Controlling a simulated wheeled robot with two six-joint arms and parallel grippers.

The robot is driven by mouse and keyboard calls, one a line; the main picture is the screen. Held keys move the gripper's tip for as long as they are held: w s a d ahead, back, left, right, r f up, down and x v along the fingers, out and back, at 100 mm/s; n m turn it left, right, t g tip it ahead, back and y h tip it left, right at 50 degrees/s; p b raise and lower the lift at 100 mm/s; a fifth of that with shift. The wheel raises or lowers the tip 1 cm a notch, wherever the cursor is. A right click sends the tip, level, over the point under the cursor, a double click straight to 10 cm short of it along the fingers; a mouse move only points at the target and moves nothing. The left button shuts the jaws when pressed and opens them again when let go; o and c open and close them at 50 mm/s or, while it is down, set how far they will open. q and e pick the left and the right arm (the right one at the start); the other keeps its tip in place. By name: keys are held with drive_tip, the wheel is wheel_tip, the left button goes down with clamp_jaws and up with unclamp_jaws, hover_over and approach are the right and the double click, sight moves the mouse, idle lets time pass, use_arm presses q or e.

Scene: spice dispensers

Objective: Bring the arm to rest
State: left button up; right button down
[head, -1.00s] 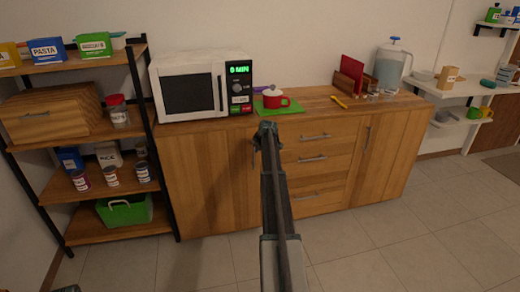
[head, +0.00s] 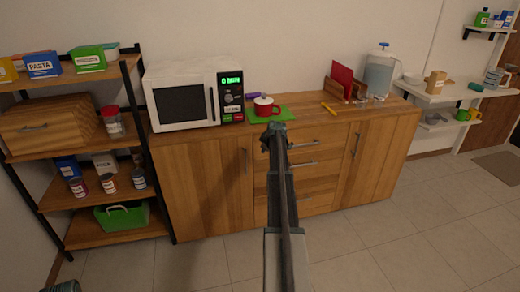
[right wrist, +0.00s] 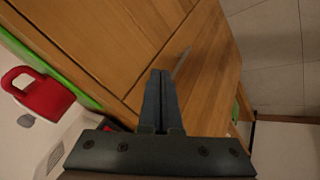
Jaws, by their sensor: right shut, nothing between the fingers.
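My right arm reaches forward up the middle of the head view. My right gripper (head: 273,130) appears in front of the wooden cabinet, just below the red pot in the picture. In the right wrist view its two fingers (right wrist: 158,75) are together, with nothing between them. The cabinet's wooden front lies beyond the fingertips in that view. My left gripper is not in view; only a small dark piece shows at the bottom left corner of the head view.
A shelf rack (head: 98,236) with boxes and jars stands at left. Tiled floor (head: 395,245) at right is clear.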

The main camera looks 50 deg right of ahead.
drive_tip(key=shift+s+r, duration=0.1)
drive_tip(key=w+a+f+y, duration=0.1)
drive_tip(key=w+a, duration=0.1)
drive_tip(key=a, duration=0.7)
drive_tip(key=w+a+f+y, duration=0.1)
drive_tip(key=w+a, duration=0.2)
drive_tip(key=a, duration=0.7)
drive_tip(key=s+a+f+n+g+y, duration=0.1)
drive_tip(key=s+a+g, duration=0.15)
drive_tip(key=a, duration=1.55)
drive_tip(key=s+a+f+g+y, duration=0.1)
drive_tip(key=s+a, duration=0.3)
drive_tip(key=a, duration=1.3)
drive_tip(key=s+a+g+h, duration=0.2)
drive_tip(key=s+a+g, duration=0.1)
drive_tip(key=s+a, duration=1.95)
wheel_tip(320, 180, up, 13)
drive_tip(key=w+d+p, duration=0.1)
drive_tip(key=p, duration=1.1)
drive_tip(key=shift+f+p, duration=0.2)
drive_tip(key=shift+p, duration=0.2)
